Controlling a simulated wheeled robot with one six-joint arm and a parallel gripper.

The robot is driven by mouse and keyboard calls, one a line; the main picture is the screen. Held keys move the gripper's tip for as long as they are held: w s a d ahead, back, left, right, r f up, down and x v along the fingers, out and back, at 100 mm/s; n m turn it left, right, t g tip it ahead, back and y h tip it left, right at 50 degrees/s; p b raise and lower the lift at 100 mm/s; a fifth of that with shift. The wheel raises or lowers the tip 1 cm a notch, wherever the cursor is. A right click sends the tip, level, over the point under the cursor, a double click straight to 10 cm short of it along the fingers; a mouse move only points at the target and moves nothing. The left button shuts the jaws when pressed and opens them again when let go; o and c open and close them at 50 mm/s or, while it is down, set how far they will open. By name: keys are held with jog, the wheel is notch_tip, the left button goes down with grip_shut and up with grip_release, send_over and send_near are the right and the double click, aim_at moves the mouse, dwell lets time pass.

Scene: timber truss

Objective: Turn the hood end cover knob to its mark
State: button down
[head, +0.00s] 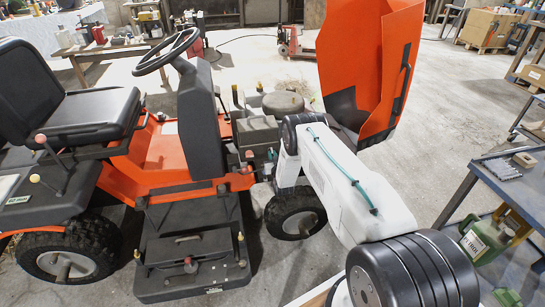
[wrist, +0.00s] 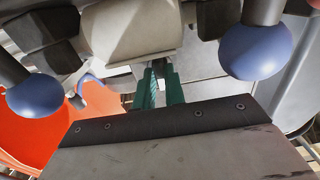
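In the head view the orange hood (head: 375,62) of a ride-on mower stands raised, with black trim on its lower part and right edge. My white arm reaches up to the engine area, and its black joint covers the space there. My gripper is hidden in the head view. In the wrist view two narrow teal fingers of my gripper (wrist: 160,90) point away from me, strongly foreshortened. A small grey part shows between them, and I cannot tell whether they touch it. I cannot make out the end cover knob or its mark for certain in either view.
In the wrist view a grey plate (wrist: 170,155) with a dark screwed strip fills the bottom. Blue balls (wrist: 255,50) on dark stems flank the fingers. In the head view the mower's seat (head: 85,110) and steering wheel (head: 165,52) are left; a blue-grey workbench (head: 505,190) is right.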

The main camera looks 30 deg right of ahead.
dwell(0.3)
jog(key=m, duration=0.4)
jog(key=shift+m, duration=0.4)
jog(key=m, duration=0.4)
jog(key=shift+m, duration=0.3)
jog(key=m, duration=0.4)
jog(key=shift+m, duration=2.2)
jog(key=c, duration=1.5)
grip_release()
jog(key=shift+o, duration=0.2)
jog(key=shift+s, duration=0.1)
